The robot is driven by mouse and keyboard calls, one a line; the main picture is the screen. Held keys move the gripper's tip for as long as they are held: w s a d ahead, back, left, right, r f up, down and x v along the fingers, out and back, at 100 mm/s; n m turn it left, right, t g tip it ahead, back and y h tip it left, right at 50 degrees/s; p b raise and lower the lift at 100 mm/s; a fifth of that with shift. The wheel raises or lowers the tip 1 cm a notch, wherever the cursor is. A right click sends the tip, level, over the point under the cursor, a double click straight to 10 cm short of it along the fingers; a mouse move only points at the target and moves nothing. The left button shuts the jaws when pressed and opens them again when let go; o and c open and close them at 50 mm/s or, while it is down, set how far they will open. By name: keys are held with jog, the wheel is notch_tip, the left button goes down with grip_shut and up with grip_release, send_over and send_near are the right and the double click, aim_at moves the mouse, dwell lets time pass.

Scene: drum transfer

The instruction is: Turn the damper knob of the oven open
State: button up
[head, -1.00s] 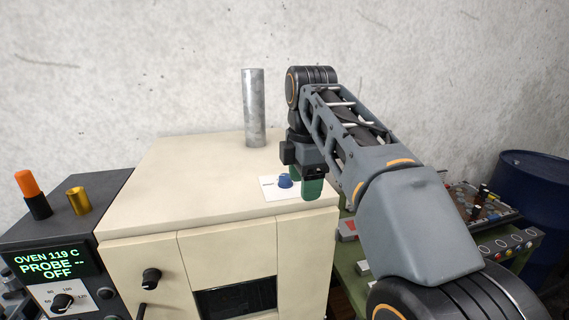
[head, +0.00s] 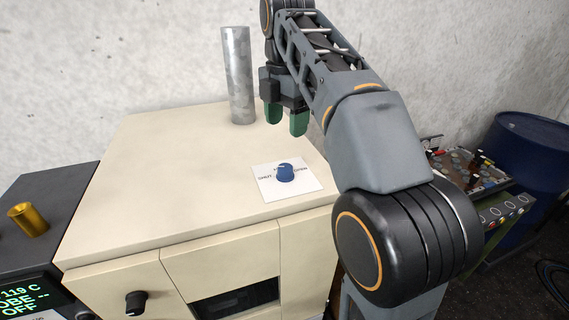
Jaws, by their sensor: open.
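The blue damper knob (head: 285,172) sits on a white label plate (head: 306,186) on top of the cream oven (head: 150,195), near its right front. The label reads SHUT at its left; the text at its right is partly readable, and the middle text is partly hidden by the knob. The knob's white pointer mark looks turned toward the back of the plate. My gripper (head: 286,122) has green fingers pointing down, apart and empty. It is above and behind the knob in the picture, not touching it.
A grey metal flue pipe (head: 239,80) rises from the oven's back, just left of my gripper. A dark control box with a brass cup (head: 28,219) stands at the left. A blue drum (head: 528,165) and a bench with a component board (head: 470,168) are at the right.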

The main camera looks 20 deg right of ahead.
aim_at(285, 167)
notch_tip(285, 167, down, 12)
jog(key=shift+r, duration=0.2)
dwell(0.4)
jog(key=c, duration=0.9)
